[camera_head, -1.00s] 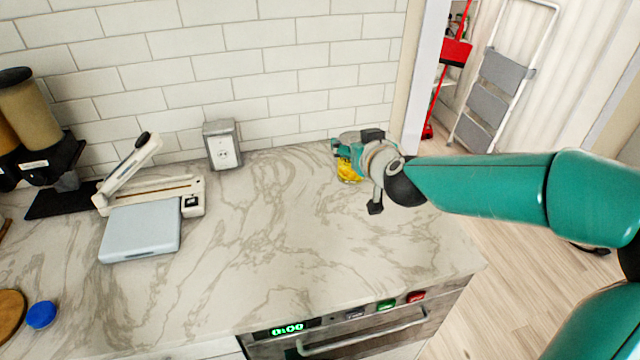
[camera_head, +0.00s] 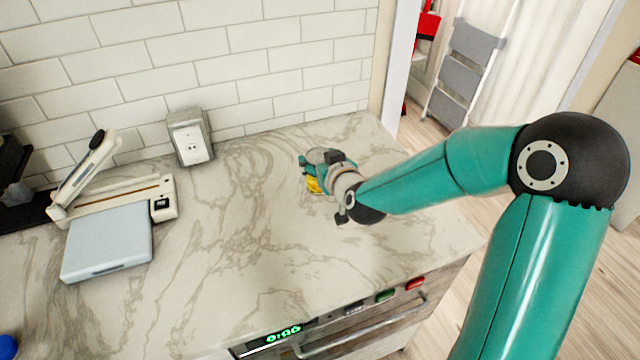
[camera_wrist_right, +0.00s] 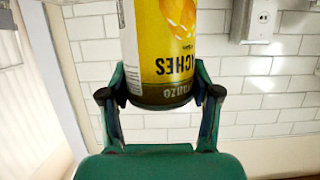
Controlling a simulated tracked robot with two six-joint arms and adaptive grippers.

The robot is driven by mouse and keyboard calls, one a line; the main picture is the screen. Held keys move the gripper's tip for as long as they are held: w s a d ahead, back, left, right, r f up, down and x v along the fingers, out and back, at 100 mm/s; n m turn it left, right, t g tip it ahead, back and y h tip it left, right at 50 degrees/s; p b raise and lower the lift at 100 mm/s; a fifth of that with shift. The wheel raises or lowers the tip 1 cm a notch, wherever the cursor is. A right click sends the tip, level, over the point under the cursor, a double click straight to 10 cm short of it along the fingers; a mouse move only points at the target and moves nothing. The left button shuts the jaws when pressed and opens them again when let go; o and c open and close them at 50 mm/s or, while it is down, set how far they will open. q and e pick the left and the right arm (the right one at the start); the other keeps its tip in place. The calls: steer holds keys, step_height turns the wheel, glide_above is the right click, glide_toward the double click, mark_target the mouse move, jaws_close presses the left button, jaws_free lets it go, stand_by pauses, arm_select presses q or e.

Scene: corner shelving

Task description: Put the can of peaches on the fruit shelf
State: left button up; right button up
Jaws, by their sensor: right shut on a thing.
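The can of peaches (camera_wrist_right: 165,45) is yellow with a dark lower band and fills the middle of the right wrist view. Its label lettering appears upside down there, and its far end is cut off by the frame edge. My right gripper (camera_wrist_right: 160,95) is shut on the can, with a finger on each side. In the head view my right gripper (camera_head: 307,172) is over the back right of the marble counter, and a small yellow part of the can (camera_head: 314,185) shows beneath it. The rest of the can is hidden by the gripper. My left gripper and the fruit shelf are not in view.
The marble counter (camera_head: 230,250) is clear in the middle. A wall socket (camera_head: 190,137) is behind it. A white lever device (camera_head: 130,200) and a pale blue flat box (camera_head: 108,243) are at left. A folding ladder (camera_head: 465,70) stands beyond the counter at right.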

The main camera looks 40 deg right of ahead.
steer(key=shift+f, duration=3.2)
steer(key=shift+s+f, duration=0.1)
steer(key=o, duration=1.6)
